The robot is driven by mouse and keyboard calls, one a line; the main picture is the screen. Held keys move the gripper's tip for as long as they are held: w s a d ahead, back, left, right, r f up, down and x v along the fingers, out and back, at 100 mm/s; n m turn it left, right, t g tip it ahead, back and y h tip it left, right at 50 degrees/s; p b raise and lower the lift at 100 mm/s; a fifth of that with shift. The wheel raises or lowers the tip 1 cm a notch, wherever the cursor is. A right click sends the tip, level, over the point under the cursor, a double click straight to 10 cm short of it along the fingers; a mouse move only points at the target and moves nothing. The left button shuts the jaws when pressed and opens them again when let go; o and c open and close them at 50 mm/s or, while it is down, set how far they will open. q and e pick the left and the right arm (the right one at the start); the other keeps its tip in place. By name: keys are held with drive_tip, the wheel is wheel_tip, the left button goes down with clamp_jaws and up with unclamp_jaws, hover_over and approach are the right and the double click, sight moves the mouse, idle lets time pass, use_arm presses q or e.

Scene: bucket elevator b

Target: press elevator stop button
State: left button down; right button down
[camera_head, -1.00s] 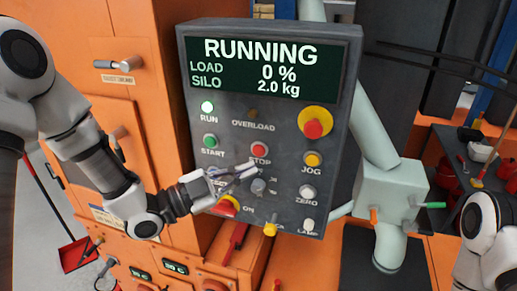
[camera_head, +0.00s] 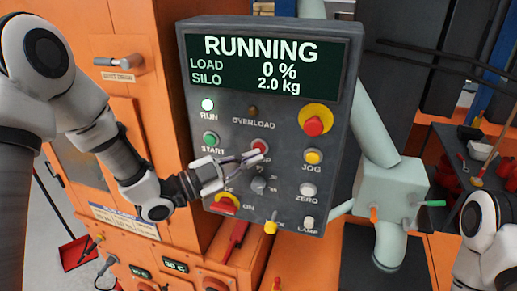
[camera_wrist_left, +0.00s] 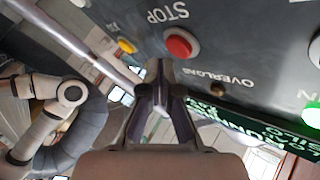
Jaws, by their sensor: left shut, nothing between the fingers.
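The red stop button (camera_head: 260,146) is on the grey control panel (camera_head: 235,170), between the green start button (camera_head: 210,139) and the yellow jog button (camera_head: 313,157). My left gripper (camera_head: 257,155) is shut and empty, with its tips just in front of the stop button's lower edge in the head view. In the left wrist view the red stop button (camera_wrist_left: 181,44) shows whole beyond the fingertips (camera_wrist_left: 161,108), with the STOP label beside it. I cannot tell whether the tips touch it. The display reads RUNNING, load 0 %, silo 2.0 kg, and the RUN lamp (camera_head: 207,105) is lit.
A large red button on a yellow base (camera_head: 314,122) is at the panel's right. A grey selector knob (camera_head: 264,184), a white zero button (camera_head: 307,190) and a yellow-red switch (camera_head: 226,203) are lower down. A pale green pipe (camera_head: 376,125) stands to the right.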

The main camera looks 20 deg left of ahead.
idle(0.8)
use_arm(q)
drive_tip(key=shift+w, duration=0.4)
drive_tip(key=shift+w+b, duration=0.35)
drive_tip(key=shift+w, duration=0.05)
idle(0.6)
drive_tip(key=shift+s, duration=0.15)
drive_tip(key=shift+s+b, duration=0.3)
drive_tip(key=shift+s, duration=0.4)
drive_tip(key=s+b, duration=0.1)
drive_tip(key=s, duration=0.4)
